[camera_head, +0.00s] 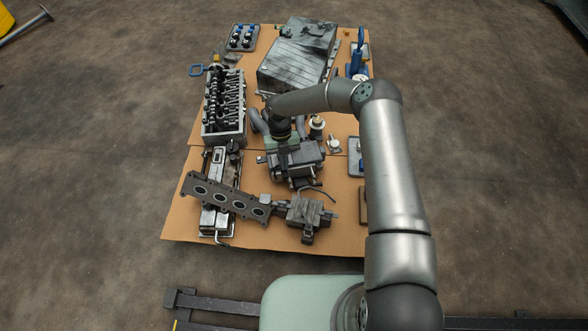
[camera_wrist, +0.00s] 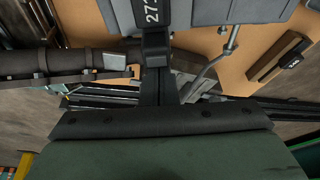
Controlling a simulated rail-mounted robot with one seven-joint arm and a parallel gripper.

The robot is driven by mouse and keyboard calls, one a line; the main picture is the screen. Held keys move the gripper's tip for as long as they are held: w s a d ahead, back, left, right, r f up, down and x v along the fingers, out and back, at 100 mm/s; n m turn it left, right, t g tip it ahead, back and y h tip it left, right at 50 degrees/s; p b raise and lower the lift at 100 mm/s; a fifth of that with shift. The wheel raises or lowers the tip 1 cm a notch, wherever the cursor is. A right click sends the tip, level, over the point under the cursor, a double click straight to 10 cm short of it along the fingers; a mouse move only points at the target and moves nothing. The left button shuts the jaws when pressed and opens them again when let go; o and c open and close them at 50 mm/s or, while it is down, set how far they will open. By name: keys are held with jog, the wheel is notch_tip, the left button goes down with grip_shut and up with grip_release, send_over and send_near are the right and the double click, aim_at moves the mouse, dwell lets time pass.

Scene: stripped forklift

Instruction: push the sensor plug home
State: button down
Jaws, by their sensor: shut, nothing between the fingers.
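My gripper (camera_wrist: 156,48) is shut and empty in the wrist view. Its dark closed fingers reach up the picture to a black block marked "27" (camera_wrist: 152,12) at the top edge. I cannot tell whether the fingertips touch this block. I cannot make out for sure which part is the sensor plug. In the head view my gripper (camera_head: 284,160) points down over a grey boxy unit (camera_head: 305,160) in the middle of the boards, and its fingertips are hard to see there.
A cylinder head (camera_head: 222,108) and a flat plate with round ports (camera_head: 226,196) lie to the left. A smaller grey unit (camera_head: 305,212) is in front. A large ribbed grey case (camera_head: 298,55) stands behind. The wrist view shows a bent metal pipe (camera_wrist: 212,68).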

jog(key=shift+w+r, duration=0.1)
jog(key=shift+w, duration=0.45)
jog(key=shift+s+r+p, duration=0.1)
jog(key=shift+s+p, duration=0.35)
jog(key=shift+s, duration=0.05)
notch_tip(320, 180, up, 9)
jog(key=p, duration=0.3)
jog(key=shift+s+p, duration=0.3)
jog(key=shift+p, duration=0.05)
jog(key=shift+d+r, duration=0.1)
